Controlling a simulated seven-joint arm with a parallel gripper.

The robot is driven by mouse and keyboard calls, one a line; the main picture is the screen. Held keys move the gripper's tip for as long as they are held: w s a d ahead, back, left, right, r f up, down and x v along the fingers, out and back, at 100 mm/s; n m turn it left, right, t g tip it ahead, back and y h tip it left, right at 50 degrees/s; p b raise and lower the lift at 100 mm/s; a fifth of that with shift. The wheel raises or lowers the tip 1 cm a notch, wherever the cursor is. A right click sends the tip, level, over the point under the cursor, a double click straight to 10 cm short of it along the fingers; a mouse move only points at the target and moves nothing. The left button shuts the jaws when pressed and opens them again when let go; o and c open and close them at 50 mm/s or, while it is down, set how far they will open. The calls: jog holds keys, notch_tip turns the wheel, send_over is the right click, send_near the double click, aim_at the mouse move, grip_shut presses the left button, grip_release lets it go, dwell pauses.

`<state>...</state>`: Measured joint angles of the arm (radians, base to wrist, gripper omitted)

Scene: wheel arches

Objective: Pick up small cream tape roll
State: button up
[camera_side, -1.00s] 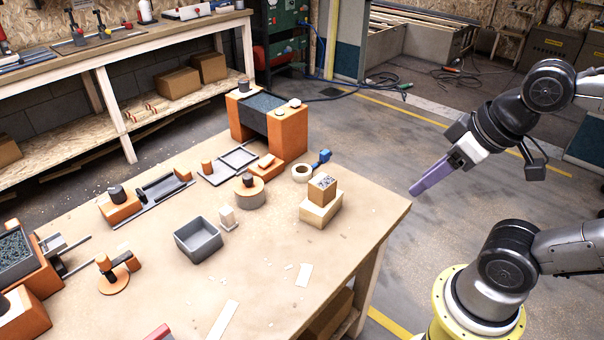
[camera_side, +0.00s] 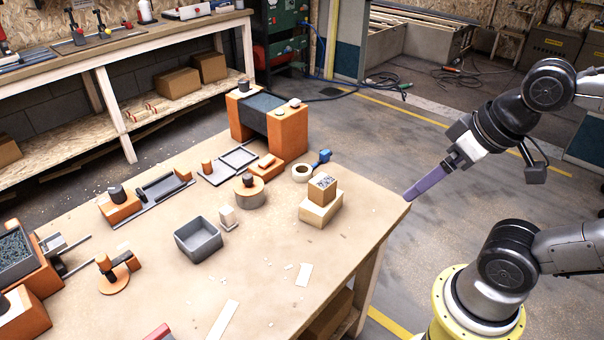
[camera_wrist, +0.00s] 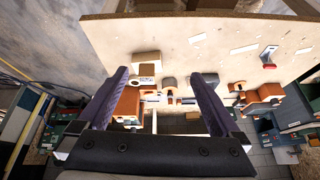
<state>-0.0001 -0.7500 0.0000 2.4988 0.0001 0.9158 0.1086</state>
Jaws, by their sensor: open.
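The small cream tape roll (camera_side: 302,172) lies flat on the far right part of the table, in the side view. It sits beside a blue-handled tool and behind the stacked wooden blocks. My gripper (camera_side: 408,197) is beyond the table's right corner, to the right of the roll and well apart from it. In the wrist view my gripper (camera_wrist: 158,80) shows two purple fingers spread wide with nothing between them.
Two stacked blocks (camera_side: 321,203) stand near the right edge. An orange-ended bench piece (camera_side: 288,130) stands at the back. The front right tabletop is mostly clear.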

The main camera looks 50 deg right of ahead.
jog(key=w+d+r+m, duration=0.1)
jog(key=w+r+m, duration=0.45)
jog(key=w, duration=0.35)
jog(key=w+d+r+m, duration=0.1)
jog(key=w+r+m, duration=0.4)
jog(key=w+r, duration=0.3)
jog(key=m+g, duration=0.5)
jog(key=m, duration=0.1)
send_over(302, 165)
jog(key=s+a, duration=0.1)
jog(key=a, duration=0.1)
notch_tip(302, 165, down, 32)
jog(key=shift+s+d+f, duration=0.1)
jog(key=shift+d+f, duration=0.05)
jog(key=shift+f, duration=1.45)
jog(key=shift+s+d+f, duration=0.1)
jog(key=shift+f, duration=1.45)
jog(key=c, duration=1.4)
jog(key=shift+r, duration=0.1)
jog(key=shift+c, duration=0.2)
